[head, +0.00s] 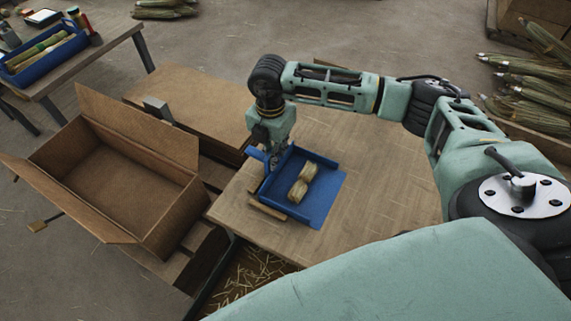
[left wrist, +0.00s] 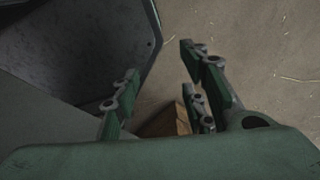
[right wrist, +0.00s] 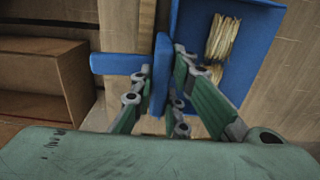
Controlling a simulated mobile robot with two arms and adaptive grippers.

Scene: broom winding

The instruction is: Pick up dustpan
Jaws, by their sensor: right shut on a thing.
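The blue dustpan (head: 325,197) lies on the wooden table in the head view, its open side toward the right. A bundle of straw (head: 302,182) lies in it. My right gripper (head: 270,160) is at the dustpan's left edge, pointing down. In the right wrist view the fingers of my right gripper (right wrist: 160,98) are closed on the dustpan's blue side wall beside its handle (right wrist: 118,63). The dustpan's pan (right wrist: 240,50) and the straw (right wrist: 222,38) show there too. My left gripper (left wrist: 155,75) is open and empty in the left wrist view, away from the table.
An open cardboard box (head: 125,180) stands left of the wooden table (head: 385,160). A side table at the far left holds a blue bin (head: 42,55). Straw bundles (head: 525,85) lie at the far right. The table right of the dustpan is clear.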

